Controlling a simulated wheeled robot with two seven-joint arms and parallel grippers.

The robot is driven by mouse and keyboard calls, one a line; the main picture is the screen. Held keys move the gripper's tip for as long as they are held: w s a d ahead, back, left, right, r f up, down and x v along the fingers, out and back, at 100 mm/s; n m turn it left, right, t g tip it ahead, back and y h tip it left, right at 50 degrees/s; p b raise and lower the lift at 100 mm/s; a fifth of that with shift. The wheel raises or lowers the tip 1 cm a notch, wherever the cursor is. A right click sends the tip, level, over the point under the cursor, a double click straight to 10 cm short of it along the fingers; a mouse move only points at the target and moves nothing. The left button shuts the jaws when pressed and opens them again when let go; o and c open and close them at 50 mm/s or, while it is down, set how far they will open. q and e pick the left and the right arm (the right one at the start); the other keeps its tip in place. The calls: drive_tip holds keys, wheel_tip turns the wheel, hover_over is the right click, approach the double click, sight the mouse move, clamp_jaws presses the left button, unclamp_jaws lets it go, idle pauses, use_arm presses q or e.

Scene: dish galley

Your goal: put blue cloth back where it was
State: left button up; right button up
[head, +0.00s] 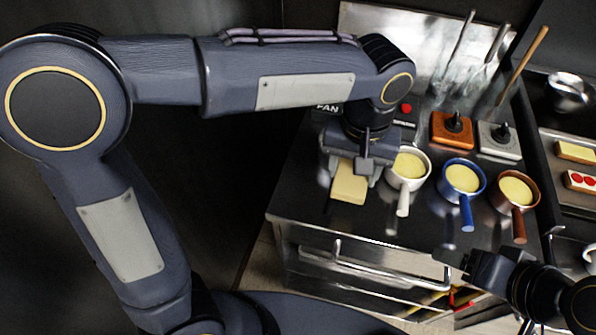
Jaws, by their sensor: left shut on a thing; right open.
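I see no blue cloth in the head view. My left gripper (364,165) reaches down over the left part of the dark counter (310,200) and is shut on a pale yellow block (349,184), whose upper end the gripper hides. I cannot tell whether the block touches the counter. My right gripper (460,262) is open and empty, low at the right, in front of the counter's front edge.
White (407,184), blue (464,197) and copper (514,208) pans with yellow contents stand right of my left gripper. Orange (451,136) and pale (499,148) knobbed blocks stand behind. A metal handle (385,270) spans the front. Trays (575,205) lie far right.

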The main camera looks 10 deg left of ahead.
use_arm(q)
drive_tip(key=w+a+f+p, duration=0.1)
drive_tip(key=w+a+f, duration=0.15)
drive_tip(key=a, duration=0.45)
hover_over(295, 188)
drive_tip(key=d, duration=0.1)
drive_tip(key=f, duration=0.5)
drive_tip(key=shift+s+f+p, duration=0.1)
drive_tip(key=shift+s+p, duration=0.1)
drive_tip(key=shift+p, duration=0.1)
drive_tip(key=shift+w+a+f, duration=0.15)
drive_tip(key=shift+a+f, duration=0.25)
drive_tip(key=shift+f, duration=0.1)
wheel_tip(295, 188, down, 4)
drive_tip(key=shift+w+a+r, duration=0.1)
drive_tip(key=shift+r, duration=0.15)
drive_tip(key=o, duration=0.4)
drive_tip(key=shift+f, duration=0.15)
drive_tip(key=o, duration=0.5)
